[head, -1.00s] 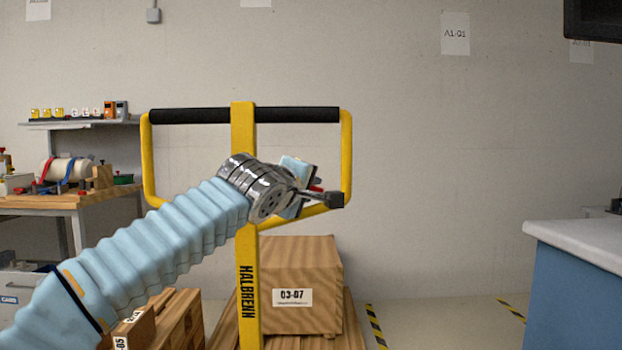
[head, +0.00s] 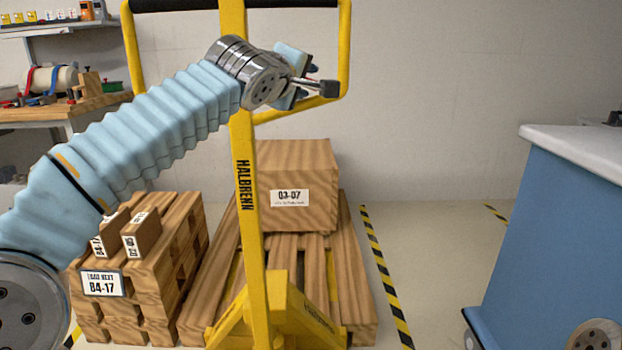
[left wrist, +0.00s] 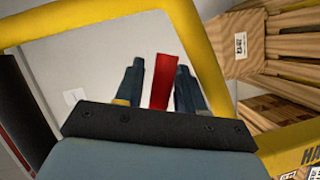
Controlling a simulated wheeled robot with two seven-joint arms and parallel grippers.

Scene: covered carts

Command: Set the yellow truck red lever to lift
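The yellow truck (head: 241,180) stands upright ahead, with a looped handle (head: 345,45) at the top. My left gripper (head: 312,77) is at the lower right part of that loop, seen side-on. In the left wrist view the red lever (left wrist: 161,82) stands between the two dark fingertips of my left gripper (left wrist: 158,85). The fingers are apart, one on each side of the lever. A narrow gap shows at the left finger; the right finger is very close, and contact cannot be told. The lever's base is hidden behind the gripper body. My right gripper is not in view.
A wooden crate (head: 318,222) sits on a pallet (head: 356,285) behind the mast. Stacked pallets with small boxes (head: 180,235) stand left, below my left arm. A workbench (head: 75,112) is at far left, a blue cabinet (head: 560,230) at right. Floor between is clear.

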